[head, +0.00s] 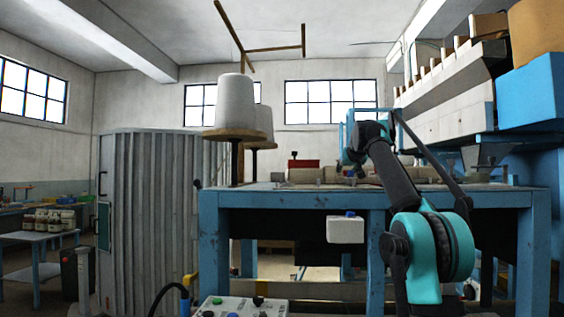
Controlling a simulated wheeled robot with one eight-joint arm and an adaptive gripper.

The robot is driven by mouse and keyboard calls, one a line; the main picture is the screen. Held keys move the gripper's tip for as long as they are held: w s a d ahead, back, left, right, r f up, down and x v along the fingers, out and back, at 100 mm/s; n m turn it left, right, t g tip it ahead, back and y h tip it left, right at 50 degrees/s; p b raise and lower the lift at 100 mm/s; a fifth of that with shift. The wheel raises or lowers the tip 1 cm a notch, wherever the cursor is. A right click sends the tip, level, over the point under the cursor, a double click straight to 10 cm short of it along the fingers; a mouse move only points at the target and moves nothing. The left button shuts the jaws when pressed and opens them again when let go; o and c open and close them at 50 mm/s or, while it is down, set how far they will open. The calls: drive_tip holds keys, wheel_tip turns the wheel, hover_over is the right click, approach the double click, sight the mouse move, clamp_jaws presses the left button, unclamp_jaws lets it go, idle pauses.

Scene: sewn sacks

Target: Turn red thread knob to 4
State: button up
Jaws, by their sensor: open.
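I cannot make out a red thread knob or any numbered scale in the head view. A small red block-like thing (303,163) with a dark piece on top stands at the back of the blue-framed worktable (280,199). It is too small to tell what it is. My arm reaches up from the lower right over the worktable, and its teal far part is over the table's back. My gripper's fingers are hidden beyond the arm.
Large white thread cones (235,103) stand at the table's left end. A control panel (240,308) with coloured buttons is at the bottom edge. A white box (345,229) hangs under the tabletop. A grey corrugated cabinet (155,215) stands left. Blue machinery (540,90) rises at right.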

drive_tip(key=shift+a+m+h, duration=0.15)
drive_tip(key=shift+m+h, duration=0.4)
drive_tip(key=shift+h, duration=0.15)
drive_tip(key=shift+a+m+h, duration=0.15)
drive_tip(key=shift+m+h, duration=0.4)
drive_tip(key=shift+h, duration=0.15)
